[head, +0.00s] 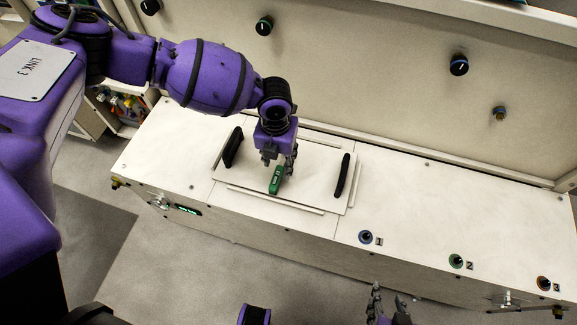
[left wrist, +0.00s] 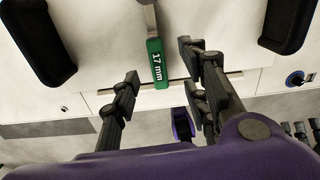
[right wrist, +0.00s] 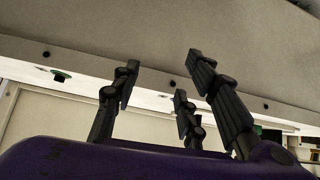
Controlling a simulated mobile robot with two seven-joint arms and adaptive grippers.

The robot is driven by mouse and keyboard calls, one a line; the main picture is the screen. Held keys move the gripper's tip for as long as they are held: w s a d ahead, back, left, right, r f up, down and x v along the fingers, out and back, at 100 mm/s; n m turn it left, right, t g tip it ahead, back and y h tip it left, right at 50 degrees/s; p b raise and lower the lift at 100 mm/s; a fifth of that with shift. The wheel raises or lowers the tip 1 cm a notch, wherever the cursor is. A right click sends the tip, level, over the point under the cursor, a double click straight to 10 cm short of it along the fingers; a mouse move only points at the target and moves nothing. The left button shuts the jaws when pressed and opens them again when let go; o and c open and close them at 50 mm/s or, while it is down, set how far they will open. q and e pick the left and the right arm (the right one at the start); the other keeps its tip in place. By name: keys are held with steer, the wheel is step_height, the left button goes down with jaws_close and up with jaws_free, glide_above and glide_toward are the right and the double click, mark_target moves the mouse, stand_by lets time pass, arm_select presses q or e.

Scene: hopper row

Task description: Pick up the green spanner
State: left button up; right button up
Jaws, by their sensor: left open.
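The green spanner (head: 275,181) lies on a white lid plate (head: 314,193) on top of the long white cabinet. In the left wrist view its green handle (left wrist: 157,70) is marked "17 mm", and a metal shank runs out of the top of the picture. My left gripper (head: 279,162) points down just above it. Its fingers are open, one on each side of the handle in the left wrist view, with gaps between. The shank is hidden under the gripper in the head view. My right gripper (head: 389,297) is open and empty in front of the cabinet.
Two black handles (head: 233,147) (head: 342,176) stand on the plate, left and right of the spanner. Thin white strips (head: 275,201) border the plate. Knobs (head: 366,237) line the cabinet's front right edge. A sloped back panel with dark knobs (head: 459,64) rises behind.

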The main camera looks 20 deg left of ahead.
mark_target(277, 174)
arm_select(q)
steer(key=shift+s+a+f+m, duration=0.1)
steer(key=shift+s+a+m, duration=0.2)
steer(key=shift+s, duration=0.05)
step_height(277, 174, down, 3)
steer(key=shift+s+a+r, duration=0.1)
steer(key=shift+r, duration=0.1)
steer(key=f, duration=0.5)
steer(key=shift+w, duration=0.4)
arm_select(e)
steer(key=shift+s+a+f, duration=0.1)
steer(key=shift+s+a, duration=0.1)
steer(key=shift+s, duration=0.25)
steer(key=shift+s+a+f, duration=0.1)
steer(key=shift+s+a, duration=0.1)
steer(key=shift+s, duration=0.25)
arm_select(q)
steer(key=shift+c, duration=0.5)
jaws_close()
